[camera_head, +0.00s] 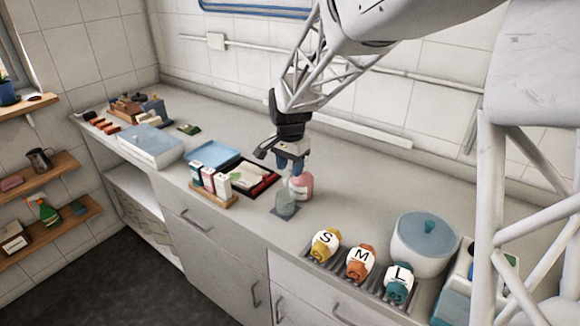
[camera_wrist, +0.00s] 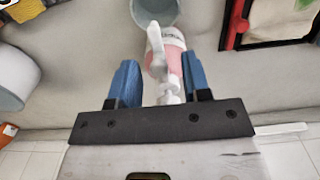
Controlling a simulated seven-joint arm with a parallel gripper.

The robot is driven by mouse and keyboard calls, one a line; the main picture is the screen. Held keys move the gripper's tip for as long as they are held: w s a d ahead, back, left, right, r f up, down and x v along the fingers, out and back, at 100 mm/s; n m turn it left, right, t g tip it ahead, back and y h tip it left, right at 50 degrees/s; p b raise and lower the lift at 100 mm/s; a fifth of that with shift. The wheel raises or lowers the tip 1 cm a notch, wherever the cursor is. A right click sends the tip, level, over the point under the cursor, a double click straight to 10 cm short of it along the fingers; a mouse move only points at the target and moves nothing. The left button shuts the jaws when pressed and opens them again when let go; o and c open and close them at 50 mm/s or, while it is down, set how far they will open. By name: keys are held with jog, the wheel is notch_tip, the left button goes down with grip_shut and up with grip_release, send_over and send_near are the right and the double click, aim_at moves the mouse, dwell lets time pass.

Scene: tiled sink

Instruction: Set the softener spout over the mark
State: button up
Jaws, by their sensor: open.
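The softener looks to be the pink bottle (camera_head: 302,187) with a white pump top. In the wrist view the bottle (camera_wrist: 172,60) sits between my blue fingers, its white spout (camera_wrist: 155,42) pointing toward the cup. I cannot tell whether this pad is the mark. My gripper (camera_head: 290,163) is open above the bottle, pointing down, with a finger on either side of the pump; it also shows in the wrist view (camera_wrist: 158,75).
Left of the bottle are a red-edged black tray (camera_head: 262,184), a wooden stand of small cartons (camera_head: 214,186) and a blue tray (camera_head: 212,154). To the right are lettered jars (camera_head: 361,262) on a rack and a lidded white pot (camera_head: 423,246). The counter behind the bottle is clear.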

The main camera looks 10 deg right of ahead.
aim_at(290, 168)
jog(key=shift+r, duration=3.75)
jog(key=s+d+n+t, duration=0.1)
jog(key=s+d+n, duration=0.2)
jog(key=s, duration=1.4)
jog(key=s+d+r+n+t, duration=0.1)
jog(key=s+d+n, duration=0.2)
jog(key=s, duration=1.5)
jog(key=n, duration=0.3)
jog(key=shift+d+r+t, duration=0.15)
jog(key=shift+t, duration=0.15)
